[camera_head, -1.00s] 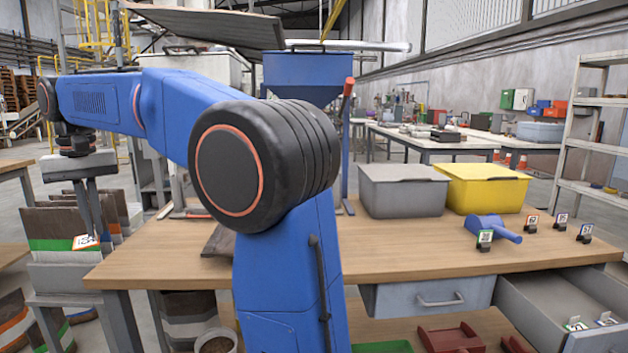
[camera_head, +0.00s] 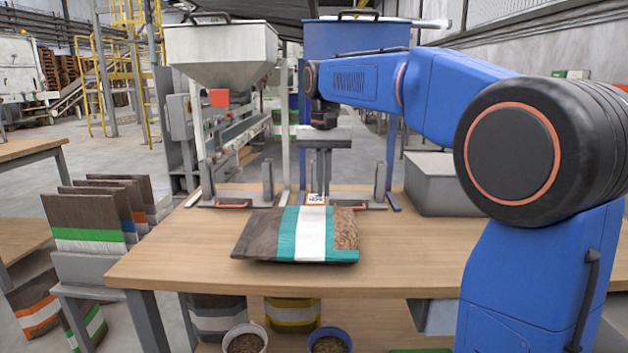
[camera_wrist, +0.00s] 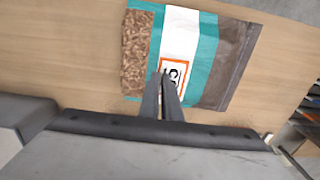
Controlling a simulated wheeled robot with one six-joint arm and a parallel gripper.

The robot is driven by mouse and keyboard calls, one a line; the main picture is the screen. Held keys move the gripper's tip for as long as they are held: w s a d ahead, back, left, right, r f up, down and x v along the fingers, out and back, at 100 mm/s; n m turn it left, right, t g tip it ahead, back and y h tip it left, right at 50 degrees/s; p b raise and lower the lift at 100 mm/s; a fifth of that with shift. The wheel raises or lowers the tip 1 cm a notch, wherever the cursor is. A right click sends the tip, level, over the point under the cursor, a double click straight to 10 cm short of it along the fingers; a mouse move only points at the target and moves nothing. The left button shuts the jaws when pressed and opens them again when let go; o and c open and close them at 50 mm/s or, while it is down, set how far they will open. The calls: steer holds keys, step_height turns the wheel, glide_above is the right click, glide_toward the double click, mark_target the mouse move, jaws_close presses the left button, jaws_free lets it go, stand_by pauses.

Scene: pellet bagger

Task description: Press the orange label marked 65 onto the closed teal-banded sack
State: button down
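The teal-banded sack (camera_head: 288,235) lies flat on the wooden bench, two teal bands flanking a white one. Its clear end shows brown pellets; its dark end looks flattened. In the wrist view the sack (camera_wrist: 208,50) fills the upper middle. My gripper (camera_head: 318,188) points down at the sack's far edge. Its fingers (camera_wrist: 163,92) are close together on the edge of the orange-bordered label (camera_wrist: 173,73). The label's sideways figures look like 65. The label (camera_head: 316,200) appears in front of the white band; whether it touches the sack I cannot tell.
A clamp-like frame with uprights (camera_head: 268,182) stands behind the sack, below the grey hopper (camera_head: 222,55) and blue hopper (camera_head: 345,40). A grey bin (camera_head: 440,182) stands to the right. Several sacks (camera_head: 85,225) stand in a rack at left. The bench front (camera_head: 190,255) is clear.

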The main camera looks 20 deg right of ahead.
mark_target(323, 201)
steer(key=shift+f, duration=2.25)
steer(key=shift+f, duration=0.25)
steer(key=c, duration=1.9)
jaws_free()
steer(key=shift+r, duration=0.1)
step_height(323, 201, up, 17)
steer(key=shift+r, duration=0.1)
